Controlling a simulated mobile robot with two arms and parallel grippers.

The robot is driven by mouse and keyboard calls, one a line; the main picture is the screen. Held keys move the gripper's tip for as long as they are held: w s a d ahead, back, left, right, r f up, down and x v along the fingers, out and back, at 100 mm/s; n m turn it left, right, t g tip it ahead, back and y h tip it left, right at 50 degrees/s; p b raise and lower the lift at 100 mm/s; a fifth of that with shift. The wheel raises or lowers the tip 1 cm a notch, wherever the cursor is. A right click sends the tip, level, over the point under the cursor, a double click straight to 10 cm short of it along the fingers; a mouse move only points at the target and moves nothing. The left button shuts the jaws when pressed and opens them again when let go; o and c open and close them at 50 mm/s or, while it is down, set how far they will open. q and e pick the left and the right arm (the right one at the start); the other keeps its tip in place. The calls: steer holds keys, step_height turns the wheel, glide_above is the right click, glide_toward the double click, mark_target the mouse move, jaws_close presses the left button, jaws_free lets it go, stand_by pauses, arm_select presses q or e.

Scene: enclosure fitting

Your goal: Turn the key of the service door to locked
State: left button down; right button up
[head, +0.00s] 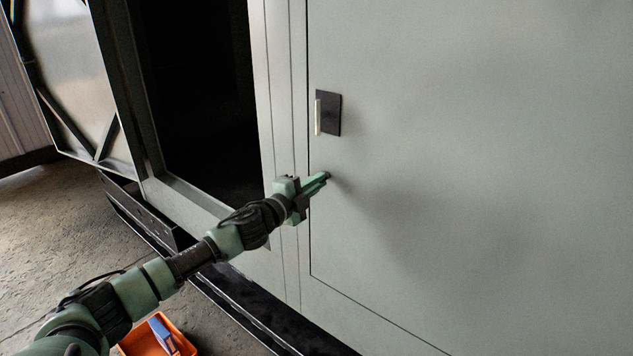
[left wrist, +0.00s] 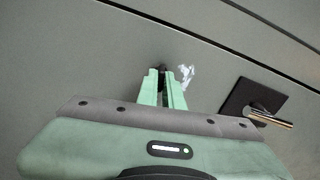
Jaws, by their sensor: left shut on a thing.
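The service door (head: 470,150) is a closed, flat grey-green panel with a thin seam around it. A dark handle plate (head: 333,112) with a pale upright lever is on its left side. My left gripper (head: 322,179) reaches the door below this plate. Its green fingers are shut on a small dark piece at the lock, seemingly the key (left wrist: 163,68), mostly hidden by the fingertips. I cannot tell which way the key is turned. In the left wrist view a shiny whitish patch (left wrist: 187,73) shows beside the fingertips, and the handle plate (left wrist: 248,98) is to the right.
Left of the service door, another door (head: 75,70) stands open beside a dark opening (head: 200,90). An orange bin (head: 185,340) with a blue thing in it is on the concrete floor at the bottom. A dark base rail (head: 225,295) runs along the enclosure's foot.

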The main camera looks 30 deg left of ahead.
arm_select(q)
steer(key=shift+m, duration=1)
steer(key=c, duration=1.6)
jaws_free()
steer(key=shift+o, duration=0.2)
steer(key=s+a+b, duration=0.1)
steer(key=s+b, duration=0.1)
steer(key=s, duration=0.5)
steer(key=shift+s+b, duration=0.35)
steer(key=shift+a, duration=0.1)
